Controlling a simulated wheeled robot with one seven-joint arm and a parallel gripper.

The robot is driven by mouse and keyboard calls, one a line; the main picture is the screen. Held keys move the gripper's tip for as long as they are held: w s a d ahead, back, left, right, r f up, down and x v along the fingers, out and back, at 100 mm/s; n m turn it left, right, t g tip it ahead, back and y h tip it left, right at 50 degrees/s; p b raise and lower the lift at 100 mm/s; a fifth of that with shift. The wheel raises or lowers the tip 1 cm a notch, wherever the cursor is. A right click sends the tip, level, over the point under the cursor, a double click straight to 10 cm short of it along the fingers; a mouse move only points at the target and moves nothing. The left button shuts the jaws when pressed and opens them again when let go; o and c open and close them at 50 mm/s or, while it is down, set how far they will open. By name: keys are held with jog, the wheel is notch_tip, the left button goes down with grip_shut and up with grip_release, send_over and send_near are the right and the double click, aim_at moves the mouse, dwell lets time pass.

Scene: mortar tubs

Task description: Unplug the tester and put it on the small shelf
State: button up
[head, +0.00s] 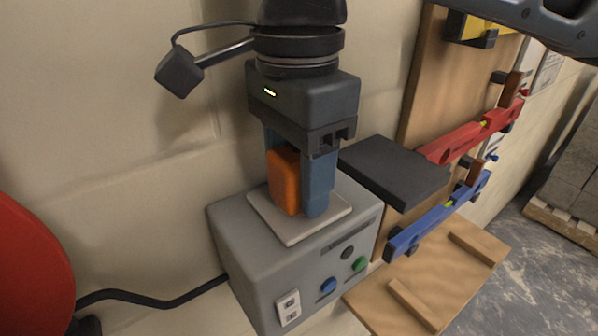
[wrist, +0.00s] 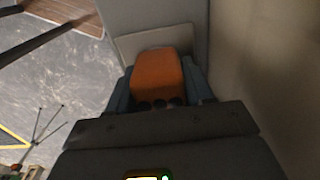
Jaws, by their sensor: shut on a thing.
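The orange tester (head: 284,182) stands upright at the pale plate (head: 262,214) on top of a grey box (head: 262,262). My gripper (head: 296,198) points down with its blue-grey fingers shut on the tester, one on each side. The near finger hides part of it. In the wrist view the tester (wrist: 158,78) lies between the fingers, with dark round marks on its near end. I cannot tell whether its lower end is still in the plate. A small dark shelf (head: 395,168) juts out right of my gripper, its top bare.
A wooden ledge (head: 435,280) with two cleats lies low at the right. A red level (head: 470,137) and a blue level (head: 440,217) hang by the wooden board. A black cable (head: 150,298) runs left from the box. A red round thing (head: 30,265) is at far left.

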grip_shut()
jog(key=shift+r, duration=0.1)
jog(key=shift+r, duration=0.15)
jog(key=shift+r+p, duration=1.8)
jog(key=shift+r, duration=0.95)
